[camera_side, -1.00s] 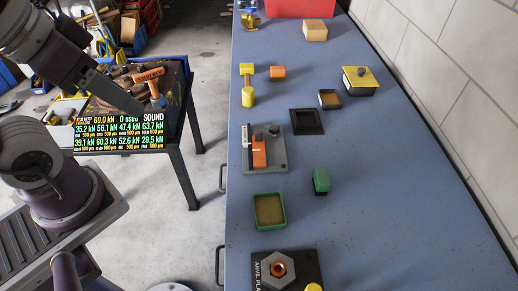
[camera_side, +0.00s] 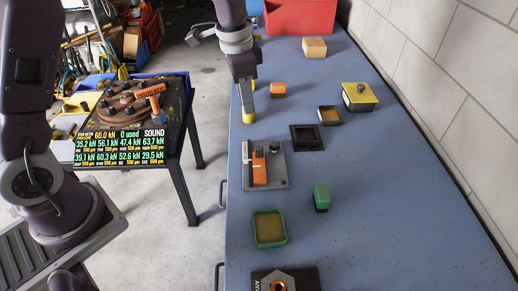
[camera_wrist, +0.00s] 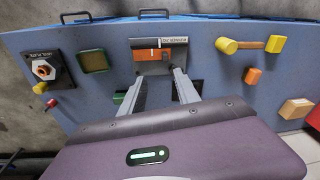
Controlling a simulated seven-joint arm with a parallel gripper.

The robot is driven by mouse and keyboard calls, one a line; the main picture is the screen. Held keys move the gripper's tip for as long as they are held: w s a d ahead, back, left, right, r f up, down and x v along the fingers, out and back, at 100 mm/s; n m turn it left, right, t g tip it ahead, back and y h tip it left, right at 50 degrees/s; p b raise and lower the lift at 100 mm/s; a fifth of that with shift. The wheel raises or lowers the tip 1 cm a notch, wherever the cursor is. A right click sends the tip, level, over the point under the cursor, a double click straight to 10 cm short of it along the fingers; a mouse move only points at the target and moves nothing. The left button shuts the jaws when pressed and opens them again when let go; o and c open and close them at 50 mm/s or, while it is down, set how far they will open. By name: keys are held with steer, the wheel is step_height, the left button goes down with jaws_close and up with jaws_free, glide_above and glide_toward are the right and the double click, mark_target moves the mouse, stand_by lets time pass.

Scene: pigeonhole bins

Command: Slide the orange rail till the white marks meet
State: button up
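The orange rail (camera_side: 259,172) sits on a grey base plate (camera_side: 278,178) on the blue bench in the side view. A white strip runs along the plate's left edge, and a dark knob stands beside the rail. In the wrist view, the orange rail (camera_wrist: 147,54) lies below a pale labelled strip (camera_wrist: 173,42); the white marks are too small to tell apart. My gripper (camera_wrist: 160,75) is open and empty, its two fingers spread below the rail in that view. In the side view, my gripper (camera_side: 247,104) hangs by the yellow mallet, beyond the plate; its fingertips are unclear.
A yellow mallet (camera_wrist: 250,44) and an orange block (camera_side: 278,89) lie beyond the plate. A dark square frame (camera_side: 307,137), a green block (camera_side: 321,197) and a green-rimmed tray (camera_side: 269,227) surround it. A yellow-lidded box (camera_side: 360,94) stands by the wall. The bench's right front is clear.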

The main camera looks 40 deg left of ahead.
steer(key=m+g, duration=0.1)
steer(key=m, duration=0.1)
glide_above(259, 148)
step_height(259, 148, down, 13)
steer(key=shift+r, duration=0.1)
steer(key=shift+g, duration=0.3)
step_height(259, 148, down, 8)
jaws_close()
steer(key=shift+a, duration=0.1)
stand_by(0.4)
